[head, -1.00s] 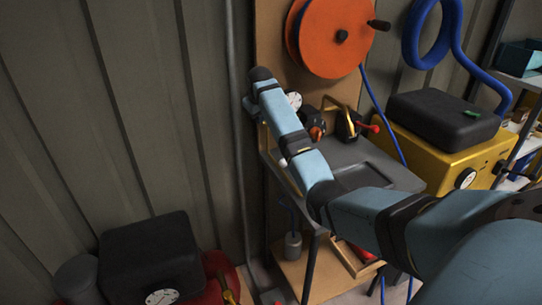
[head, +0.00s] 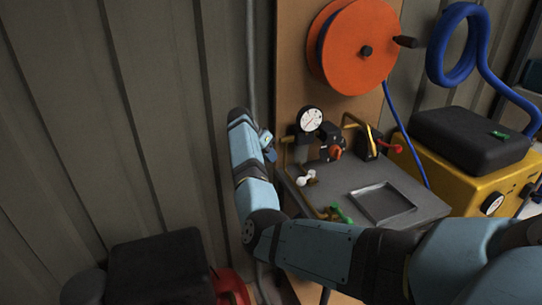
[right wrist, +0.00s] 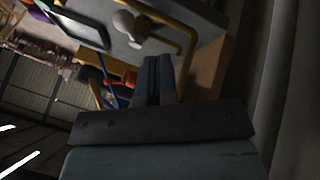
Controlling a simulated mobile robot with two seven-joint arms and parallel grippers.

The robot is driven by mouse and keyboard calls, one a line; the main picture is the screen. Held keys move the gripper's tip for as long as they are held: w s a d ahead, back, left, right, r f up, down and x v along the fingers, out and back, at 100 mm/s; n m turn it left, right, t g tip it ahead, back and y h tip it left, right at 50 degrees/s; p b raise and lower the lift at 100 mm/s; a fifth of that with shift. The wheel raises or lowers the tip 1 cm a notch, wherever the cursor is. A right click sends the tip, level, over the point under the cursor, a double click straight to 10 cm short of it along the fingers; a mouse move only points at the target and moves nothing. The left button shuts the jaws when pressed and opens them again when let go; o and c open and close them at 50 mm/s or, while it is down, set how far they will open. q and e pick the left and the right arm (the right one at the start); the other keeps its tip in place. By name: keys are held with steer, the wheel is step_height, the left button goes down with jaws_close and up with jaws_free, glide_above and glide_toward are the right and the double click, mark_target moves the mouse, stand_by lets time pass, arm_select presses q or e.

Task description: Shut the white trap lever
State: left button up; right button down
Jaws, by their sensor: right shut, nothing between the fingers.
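The white trap lever (head: 306,178) is a small rounded handle on a brass pipe at the left edge of the grey bench top. In the right wrist view the white lever (right wrist: 126,24) shows beyond the fingertips, beside the brass pipe. My right gripper (head: 268,146) is just left of the bench, up and left of the lever, and partly hidden by my wrist. In the right wrist view its fingers (right wrist: 160,68) are shut and empty, apart from the lever. My left gripper is not in view.
A gauge (head: 310,120) and a red-handled valve (head: 335,152) stand behind the lever. A green handle (head: 341,213) and a shallow tray (head: 415,205) are to its right. A corrugated wall (head: 150,100) stands left of my arm. An orange reel (head: 345,35) hangs above.

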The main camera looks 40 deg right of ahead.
mark_target(305, 179)
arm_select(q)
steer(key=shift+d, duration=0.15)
arm_select(e)
steer(key=shift+s+d+f, duration=0.75)
steer(key=shift+s+f, duration=0.2)
steer(key=shift+f, duration=0.1)
steer(key=shift+s+d+f, duration=0.7)
steer(key=shift+s+f, duration=0.2)
steer(key=shift+f, duration=0.15)
steer(key=shift+s+d+f, duration=0.75)
steer(key=shift+s+f, duration=0.2)
steer(key=shift+f, duration=0.1)
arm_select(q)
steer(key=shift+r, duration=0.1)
arm_select(e)
steer(key=shift+r, duration=0.1)
